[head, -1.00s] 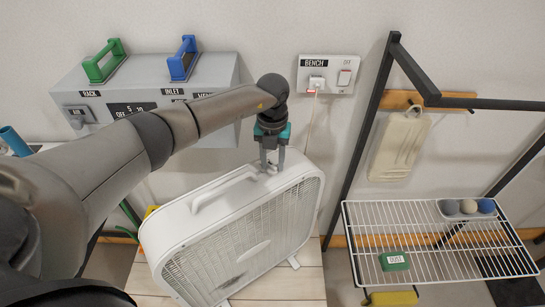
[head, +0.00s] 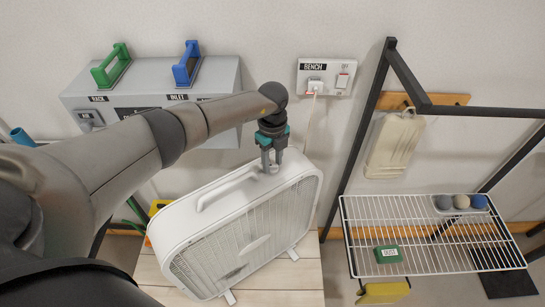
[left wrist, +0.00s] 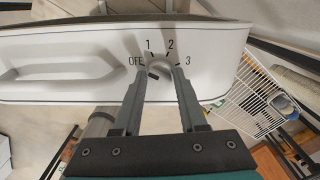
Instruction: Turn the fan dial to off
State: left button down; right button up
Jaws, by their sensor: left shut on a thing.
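A white box fan (head: 240,225) stands upright on a light wooden surface. Its top carries a recessed handle and a round dial, which shows in the left wrist view (left wrist: 160,66) with the marks OFF, 1, 2 and 3 around it. My left gripper (head: 271,168) reaches down onto the right part of the fan's top. In the left wrist view its two fingers (left wrist: 160,76) sit on either side of the dial and are shut on it. The fingertips partly cover the dial, and I cannot tell which mark it points to. My right gripper is not in view.
A grey wall box (head: 215,78) with green and blue handles is behind my arm. A BENCH outlet panel (head: 326,66) is on the wall behind the fan. A wire shelf (head: 430,235) on a black frame stands at the right, holding a green block (head: 388,254) and several balls.

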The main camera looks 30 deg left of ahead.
aim_at(272, 164)
pick_arm(q)
jog(key=shift+r+n, duration=0.1)
jog(key=shift+n, duration=0.4)
jog(key=shift+p, duration=0.3)
jog(key=shift+c, duration=2.2)
grip_release()
jog(key=shift+r, duration=0.4)
notch_tip(272, 164, up, 14)
jog(key=shift+r, duration=0.2)
